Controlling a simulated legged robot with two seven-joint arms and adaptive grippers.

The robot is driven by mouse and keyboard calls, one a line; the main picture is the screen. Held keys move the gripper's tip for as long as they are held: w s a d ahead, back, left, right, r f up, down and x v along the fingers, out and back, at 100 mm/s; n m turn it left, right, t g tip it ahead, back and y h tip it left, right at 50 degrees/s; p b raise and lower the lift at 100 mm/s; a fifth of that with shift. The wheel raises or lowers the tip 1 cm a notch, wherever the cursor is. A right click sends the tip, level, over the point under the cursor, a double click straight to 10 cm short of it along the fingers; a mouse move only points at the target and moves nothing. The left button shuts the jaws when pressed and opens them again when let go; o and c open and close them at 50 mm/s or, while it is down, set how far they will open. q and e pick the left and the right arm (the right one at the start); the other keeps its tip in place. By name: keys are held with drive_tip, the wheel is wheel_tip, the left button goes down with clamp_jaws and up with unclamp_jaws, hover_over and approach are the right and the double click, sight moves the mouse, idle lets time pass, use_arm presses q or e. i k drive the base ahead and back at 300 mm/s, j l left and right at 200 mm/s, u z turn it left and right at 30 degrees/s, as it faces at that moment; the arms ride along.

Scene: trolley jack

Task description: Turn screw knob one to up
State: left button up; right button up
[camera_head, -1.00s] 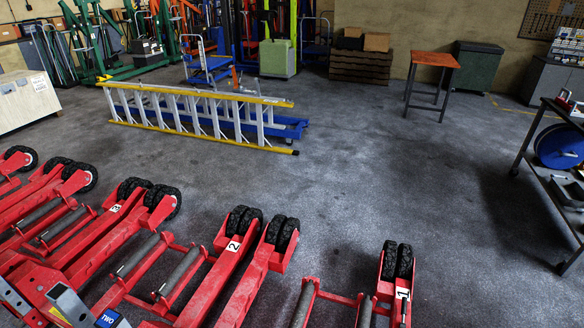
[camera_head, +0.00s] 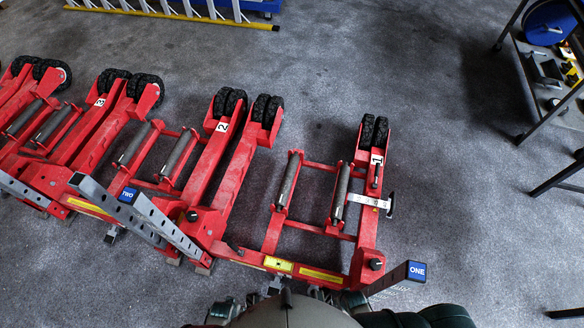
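The red trolley jack marked 1 (camera_head: 364,248) stands on the floor at the lower middle right. A small black knob (camera_head: 376,264) sits near its close end, beside a grey perforated lever (camera_head: 392,276) with a blue ONE label (camera_head: 416,271). I cannot tell from its shape which way the knob is turned. A silver bar with a black end (camera_head: 372,201) sticks out from the jack's right side, and a small black handle (camera_head: 376,178) shows near the number. Neither of my grippers is in view; nothing is seen touching the knob.
The jack marked 2 (camera_head: 228,182) stands to the left, with a TWO-labelled lever (camera_head: 150,214); the jack marked 3 (camera_head: 84,152) is farther left. A workbench (camera_head: 539,97) stands at the right. A ladder (camera_head: 172,14) lies at the top.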

sight(375, 265)
drive_tip(key=k+z, duration=0.35)
drive_tip(key=k+l+z, duration=0.1)
drive_tip(key=z, duration=0.3)
drive_tip(key=k+l+z, duration=0.2)
drive_tip(key=z, duration=0.15)
